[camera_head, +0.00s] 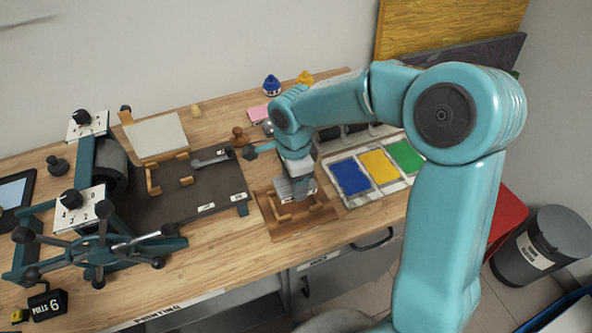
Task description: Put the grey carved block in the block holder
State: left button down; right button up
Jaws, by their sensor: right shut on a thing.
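My right gripper (298,190) reaches down from the teal arm and is shut on the grey carved block (286,188). The block shows as a small pale grey piece at the fingertips, partly covered by the gripper. The block holder (284,217), a brown wooden tray with raised wooden pieces, lies near the front edge of the bench. The gripper and block are right over the holder. I cannot tell whether the block touches it. My left gripper is not in view.
A printing press with a spoked wheel (99,241) and a dark bed (205,192) stands left of the holder. A tray with blue (351,177), yellow and green pads lies to the right. Ink bottles (271,85) stand behind. A grey bin (541,247) is on the floor.

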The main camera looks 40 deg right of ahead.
aim_at(294, 203)
jog(key=shift+s+f, duration=0.1)
jog(key=shift+a+f, duration=0.1)
jog(key=shift+f, duration=0.25)
jog(key=shift+f+b, duration=0.8)
jog(key=shift+f, duration=0.5)
jog(key=shift+f+b, duration=0.15)
jog(key=shift+b, duration=0.2)
jog(key=shift+b, duration=0.45)
jog(key=shift+f+b, duration=1.15)
jog(key=shift+b, duration=0.05)
